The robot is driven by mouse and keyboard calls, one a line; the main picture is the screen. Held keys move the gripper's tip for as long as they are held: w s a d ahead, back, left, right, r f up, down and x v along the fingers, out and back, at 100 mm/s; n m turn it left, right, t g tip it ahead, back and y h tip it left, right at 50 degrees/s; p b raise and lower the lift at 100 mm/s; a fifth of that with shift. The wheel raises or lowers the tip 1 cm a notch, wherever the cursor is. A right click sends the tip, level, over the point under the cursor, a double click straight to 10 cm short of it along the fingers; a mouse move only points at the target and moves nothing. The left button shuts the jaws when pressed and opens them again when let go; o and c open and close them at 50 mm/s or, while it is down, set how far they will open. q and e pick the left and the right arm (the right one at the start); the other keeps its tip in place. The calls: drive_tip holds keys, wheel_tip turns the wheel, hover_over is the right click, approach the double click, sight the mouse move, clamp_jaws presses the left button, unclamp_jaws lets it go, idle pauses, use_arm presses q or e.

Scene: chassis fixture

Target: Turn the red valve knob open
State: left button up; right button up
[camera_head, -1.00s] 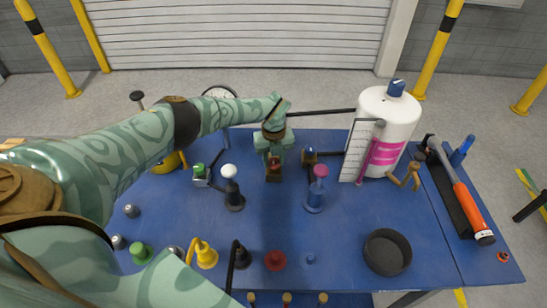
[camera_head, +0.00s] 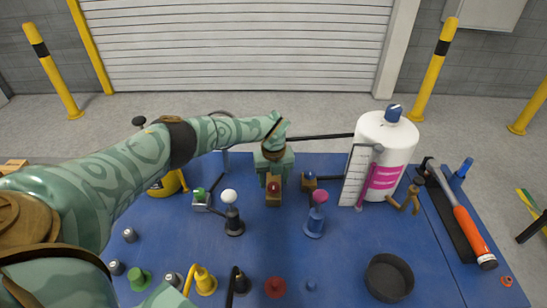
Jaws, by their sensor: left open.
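A red knob (camera_head: 273,188) sits on a small brown block near the middle of the blue table. A second, flatter red round piece (camera_head: 275,287) lies near the front edge. I cannot tell for certain which is the valve knob. My left arm reaches in from the left, and its green gripper (camera_head: 274,166) is just behind the block with the red knob, pointing down. It is open and seems to hold nothing; its fingertips are partly hidden. My right gripper is not in view.
Close right of the gripper is a blue knob (camera_head: 309,176) on a brown block. A white ball lever (camera_head: 230,196) and a magenta-topped blue lever (camera_head: 319,197) flank the red knob. A white tank (camera_head: 397,135), black dish (camera_head: 389,277) and hammer (camera_head: 463,218) are on the right.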

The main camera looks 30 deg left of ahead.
sight(274, 185)
use_arm(q)
wheel_tip(274, 185, up, 14)
drive_tip(key=p, duration=0.1)
drive_tip(key=shift+r, duration=0.15)
idle(0.5)
